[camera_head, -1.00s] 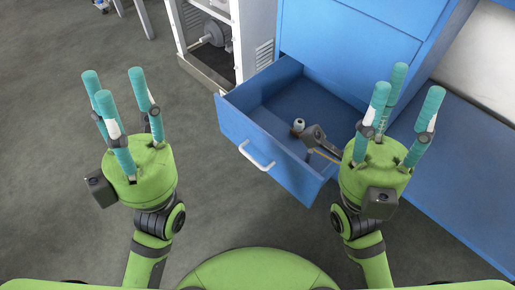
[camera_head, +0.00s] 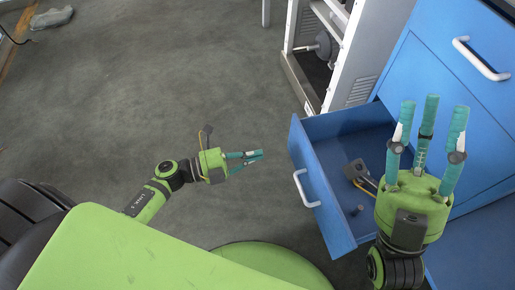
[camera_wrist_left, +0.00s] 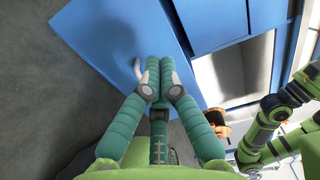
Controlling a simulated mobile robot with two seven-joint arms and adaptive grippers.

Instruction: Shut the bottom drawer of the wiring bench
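The bottom drawer (camera_head: 309,200) of the blue wiring bench (camera_head: 445,75) stands pulled out in the head view. Its front carries a pale bar handle (camera_head: 307,188). My left gripper (camera_head: 255,159) is left of the drawer front, apart from it, its fingers pointing right towards it. Its fingers are drawn together with nothing seen between them. In the left wrist view the fingertips (camera_wrist_left: 154,88) overlap the blue panel (camera_wrist_left: 112,28) and partly hide its handle (camera_wrist_left: 137,68). My right gripper (camera_head: 428,130) is open and empty, fingers spread, above the drawer's right side, hiding part of it.
A grey tool (camera_head: 358,172) and a small dark round thing (camera_head: 358,210) lie in the drawer. An upper drawer with a handle (camera_head: 482,60) is shut. A pale open cabinet (camera_head: 352,60) stands beside the bench.

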